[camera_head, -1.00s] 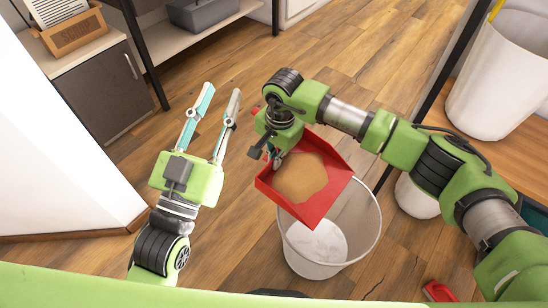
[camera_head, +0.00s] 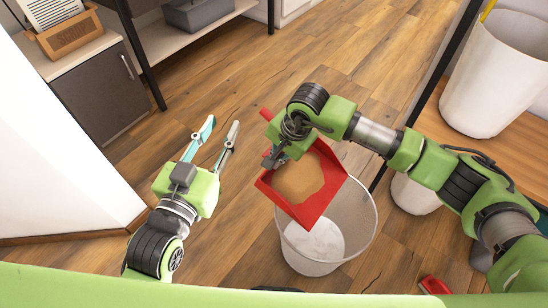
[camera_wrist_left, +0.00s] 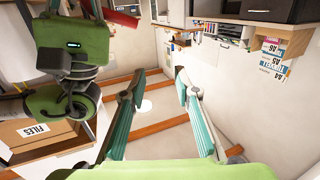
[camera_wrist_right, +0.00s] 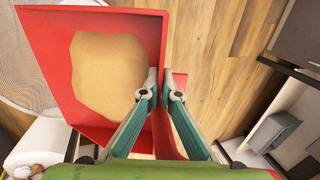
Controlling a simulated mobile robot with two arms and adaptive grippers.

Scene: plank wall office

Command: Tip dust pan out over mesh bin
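The red dust pan (camera_head: 318,205) holds a flat tan patch of dust (camera_head: 299,178). My right gripper (camera_head: 272,160) is shut on the dust pan near its handle; in the right wrist view its fingers (camera_wrist_right: 161,92) close on the pan's red back edge. The pan is over the left part of the mesh bin (camera_head: 360,222), whose white bottom shows below. In the right wrist view the bin's mesh (camera_wrist_right: 25,60) is at the left edge. My left gripper (camera_head: 218,128) is open and empty, left of the pan; its fingers also show apart in the left wrist view (camera_wrist_left: 158,92).
A white bin (camera_head: 490,85) stands on the wooden shelf at the right. A small red object (camera_head: 434,286) lies at the bottom right. A dark cabinet (camera_head: 98,90) stands at the upper left. Wood floor between is clear.

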